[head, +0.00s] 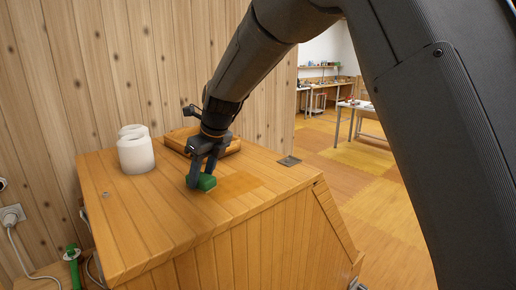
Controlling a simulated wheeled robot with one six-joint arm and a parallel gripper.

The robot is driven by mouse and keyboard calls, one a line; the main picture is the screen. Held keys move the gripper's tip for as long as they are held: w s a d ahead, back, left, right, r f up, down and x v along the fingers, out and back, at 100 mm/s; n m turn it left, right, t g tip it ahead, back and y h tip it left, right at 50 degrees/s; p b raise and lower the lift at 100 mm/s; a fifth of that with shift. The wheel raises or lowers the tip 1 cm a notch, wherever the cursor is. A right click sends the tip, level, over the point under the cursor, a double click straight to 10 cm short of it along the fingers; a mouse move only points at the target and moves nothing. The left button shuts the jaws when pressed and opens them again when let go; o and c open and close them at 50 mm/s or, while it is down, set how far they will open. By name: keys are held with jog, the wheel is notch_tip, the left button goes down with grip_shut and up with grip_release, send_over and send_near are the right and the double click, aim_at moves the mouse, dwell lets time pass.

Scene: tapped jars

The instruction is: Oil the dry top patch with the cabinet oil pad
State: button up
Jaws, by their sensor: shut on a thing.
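My gripper (203,176) is shut on a green pad (208,183), which I take to be the cabinet oil pad. The pad is low at the top of the wooden cabinet (150,220); it looks to be touching the surface, but its underside is hidden. A darker, orange-brown patch (238,185) on the cabinet top lies just right of the pad, with the pad at its left end. I cannot tell from this view whether the patch is dry or oiled.
Two white jars (136,154) stand at the back left of the top. A wooden tray (230,146) lies behind my gripper. A small grey plate (289,161) is at the right edge. A wall socket (11,215) with a cable is at left.

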jog(key=shift+w+a, duration=0.3)
jog(key=shift+w+a+r, duration=0.15)
jog(key=shift+w+a, duration=0.05)
jog(key=shift+w, duration=0.05)
notch_tip(320, 180, up, 2)
jog(key=shift+s+d+r, duration=0.1)
jog(key=shift+d+r, duration=0.05)
jog(key=shift+r, duration=2.75)
